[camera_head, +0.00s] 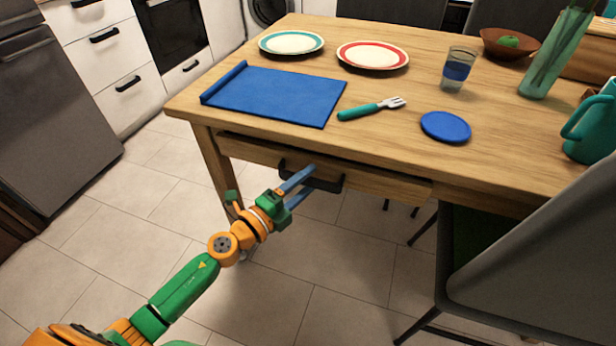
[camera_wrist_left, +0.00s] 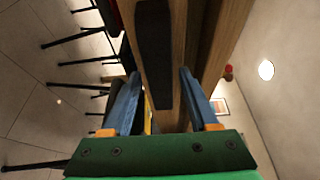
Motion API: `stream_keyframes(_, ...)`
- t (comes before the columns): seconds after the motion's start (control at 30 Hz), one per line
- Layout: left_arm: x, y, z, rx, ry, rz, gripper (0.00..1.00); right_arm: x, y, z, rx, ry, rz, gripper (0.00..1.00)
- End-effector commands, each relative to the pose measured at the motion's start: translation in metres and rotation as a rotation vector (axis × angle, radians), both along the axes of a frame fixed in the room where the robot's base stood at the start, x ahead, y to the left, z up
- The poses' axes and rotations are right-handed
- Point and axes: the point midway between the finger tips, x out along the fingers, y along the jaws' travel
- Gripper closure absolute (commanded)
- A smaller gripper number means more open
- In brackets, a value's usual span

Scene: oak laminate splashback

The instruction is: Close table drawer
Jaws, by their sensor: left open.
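The wooden table (camera_head: 400,150) has a drawer (camera_head: 375,184) under its near edge. The drawer front stands out a little from the table, with a dark gap along its top. A black bar handle (camera_head: 328,184) is on the drawer front. My left gripper (camera_head: 302,188) is open at the handle, with its blue fingers partly covering the handle's left part. In the left wrist view the dark handle (camera_wrist_left: 154,45) lies between the lines of the two open fingers (camera_wrist_left: 160,95). I cannot tell whether the fingers touch it. My right gripper is not in view.
On the tabletop are a blue mat (camera_head: 275,95), two plates (camera_head: 291,42), a fork (camera_head: 370,108), a blue disc (camera_head: 446,127), a glass (camera_head: 457,70) and a teal jug (camera_head: 592,125). A grey chair (camera_head: 540,250) stands right of the drawer. Floor left of the table is clear.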

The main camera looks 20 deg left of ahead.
Motion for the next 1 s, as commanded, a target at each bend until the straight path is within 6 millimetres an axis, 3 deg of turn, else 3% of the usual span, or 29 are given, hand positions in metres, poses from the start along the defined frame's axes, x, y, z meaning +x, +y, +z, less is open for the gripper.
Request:
stream_keyframes(0.33, 0.0065, -0.0032, -0.0001, 0.0, 0.0, 0.0, 0.4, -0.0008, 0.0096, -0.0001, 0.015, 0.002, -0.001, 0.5)
stream_keyframes(0.5, 0.0063, -0.003, -0.0001, 0.0, 0.0, 0.0, 0.86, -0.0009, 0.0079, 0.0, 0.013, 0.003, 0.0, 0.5)
stream_keyframes(0.57, 0.0063, -0.003, -0.0001, 0.0, 0.0, 0.0, 1.0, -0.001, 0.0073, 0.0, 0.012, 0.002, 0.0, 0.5)
stream_keyframes(1.0, 0.0061, -0.0029, -0.0003, 0.0, 0.0, 0.0, 1.0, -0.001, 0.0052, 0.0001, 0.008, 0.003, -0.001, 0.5)
